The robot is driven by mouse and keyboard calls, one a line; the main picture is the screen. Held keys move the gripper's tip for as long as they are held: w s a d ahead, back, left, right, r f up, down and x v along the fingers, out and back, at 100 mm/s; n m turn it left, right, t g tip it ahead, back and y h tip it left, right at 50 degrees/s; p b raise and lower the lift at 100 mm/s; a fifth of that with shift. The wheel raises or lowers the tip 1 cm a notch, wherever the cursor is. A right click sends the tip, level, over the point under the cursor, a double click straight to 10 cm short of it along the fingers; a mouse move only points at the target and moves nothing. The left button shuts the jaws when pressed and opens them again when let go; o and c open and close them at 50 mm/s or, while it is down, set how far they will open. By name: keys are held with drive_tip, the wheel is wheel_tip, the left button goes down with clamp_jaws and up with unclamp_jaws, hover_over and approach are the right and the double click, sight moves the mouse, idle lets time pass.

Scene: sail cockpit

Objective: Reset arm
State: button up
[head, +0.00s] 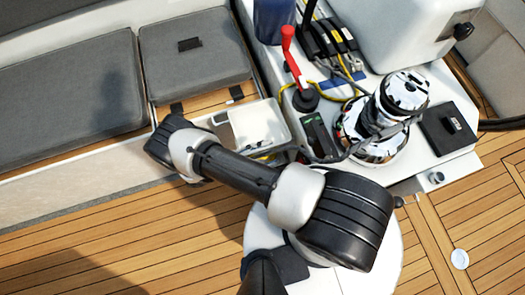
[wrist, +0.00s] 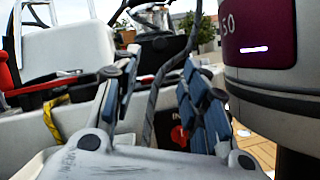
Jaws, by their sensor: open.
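My gripper (wrist: 158,75) shows in the wrist view, with its two blue-padded fingers spread apart. It is open and nothing is between the fingers. A dark cable or hose passes behind the gap, and I cannot tell how far away it is. In the head view my arm reaches left from its base and bends near the seat edge. I cannot make out the gripper's fingers there.
In the head view a shiny winch (head: 370,130) stands on the white console right of my arm. A red-handled lever (head: 289,50), a white open bin (head: 259,126) and a black box (head: 447,128) are nearby. Grey cushions (head: 75,90) lie left. Wooden deck (head: 120,240) is clear at lower left.

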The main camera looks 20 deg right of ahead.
drive_tip(key=shift+a+f, duration=0.2)
drive_tip(key=shift+a, duration=0.3)
drive_tip(key=w+r+m+g+y, duration=0.25)
drive_tip(key=r+y, duration=0.35)
drive_tip(key=r, duration=0.4)
drive_tip(key=w+r+m+g+y, duration=0.2)
drive_tip(key=w+r+m+y, duration=0.15)
drive_tip(key=r+y, duration=0.4)
drive_tip(key=s+d+r+m+t+y, duration=0.3)
drive_tip(key=r+t, duration=0.3)
drive_tip(key=r, duration=0.3)
drive_tip(key=s+d+r+m+t+y, duration=0.3)
drive_tip(key=s+r+t+y, duration=0.2)
drive_tip(key=r, duration=0.4)
drive_tip(key=shift+s+r+t, duration=0.15)
drive_tip(key=shift+s+t, duration=0.2)
drive_tip(key=shift+s, duration=0.45)
drive_tip(key=shift+y, duration=0.25)
